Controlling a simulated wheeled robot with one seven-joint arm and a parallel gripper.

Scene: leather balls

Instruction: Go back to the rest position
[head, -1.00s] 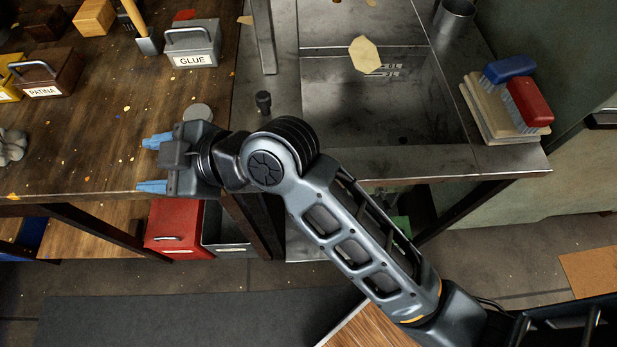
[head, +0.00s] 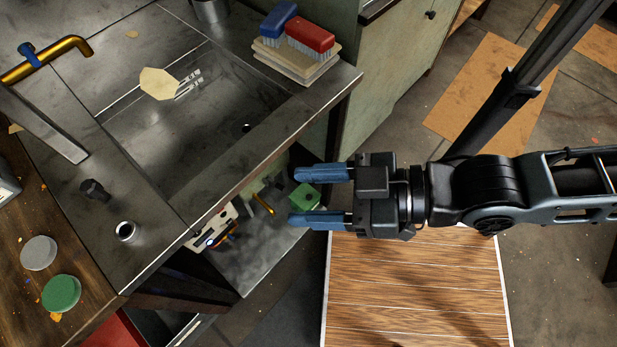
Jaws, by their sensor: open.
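My gripper (head: 320,197) is in the middle of the head view, with its two blue fingers apart and pointing left. Nothing shows between the fingers. It hangs over the gap between the metal sink bench (head: 350,80) and the wooden slatted platform (head: 420,285) on the floor. My arm stretches in from the right edge of the view. A green block (head: 304,196) on the lower shelf shows behind the gap between the fingers.
The sink bench holds a brush pair, blue (head: 278,20) and red (head: 310,36), on pale boards. A brass tap (head: 45,58) is at left. Green (head: 61,293) and grey (head: 38,253) discs lie on the wooden bench. Floor lies open at right.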

